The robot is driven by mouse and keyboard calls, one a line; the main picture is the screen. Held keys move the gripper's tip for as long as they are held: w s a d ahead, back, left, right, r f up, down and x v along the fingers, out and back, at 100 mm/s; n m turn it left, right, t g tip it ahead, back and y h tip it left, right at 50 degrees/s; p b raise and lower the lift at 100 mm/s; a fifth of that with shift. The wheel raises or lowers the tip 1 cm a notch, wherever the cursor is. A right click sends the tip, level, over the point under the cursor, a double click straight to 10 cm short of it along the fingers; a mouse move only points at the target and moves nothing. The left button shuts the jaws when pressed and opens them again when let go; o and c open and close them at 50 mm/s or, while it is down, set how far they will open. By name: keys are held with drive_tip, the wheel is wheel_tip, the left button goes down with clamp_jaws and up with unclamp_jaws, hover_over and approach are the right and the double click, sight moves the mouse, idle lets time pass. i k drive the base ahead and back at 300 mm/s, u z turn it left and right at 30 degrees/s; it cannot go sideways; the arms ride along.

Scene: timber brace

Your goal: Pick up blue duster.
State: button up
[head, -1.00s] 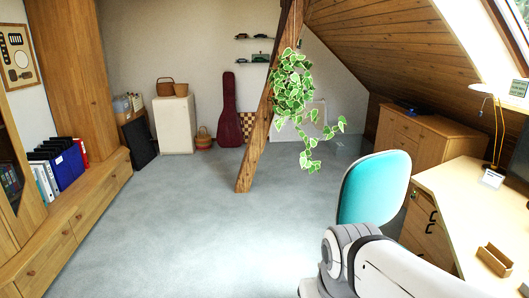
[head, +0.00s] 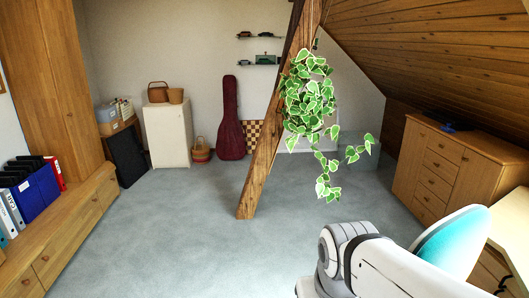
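A small dark blue item (head: 449,127) lies on top of the wooden chest of drawers (head: 448,163) against the right wall. It is too small and dark to tell whether it is the blue duster. No other likely duster shows. Part of my arm is at the bottom right, but my gripper is out of view, so what it holds cannot be seen.
A slanted timber brace (head: 262,165) with a hanging plant (head: 308,100) stands mid-room. A turquoise chair (head: 452,243) and a desk edge (head: 513,222) are at the lower right. A low wooden cabinet (head: 70,236) lines the left. Grey floor (head: 170,240) is open between the cabinet and brace.

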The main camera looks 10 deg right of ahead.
sight(448, 127)
drive_tip(key=i, duration=3.55)
drive_tip(key=z, duration=2.3)
drive_tip(key=i, duration=3.15)
drive_tip(key=u, duration=0.5)
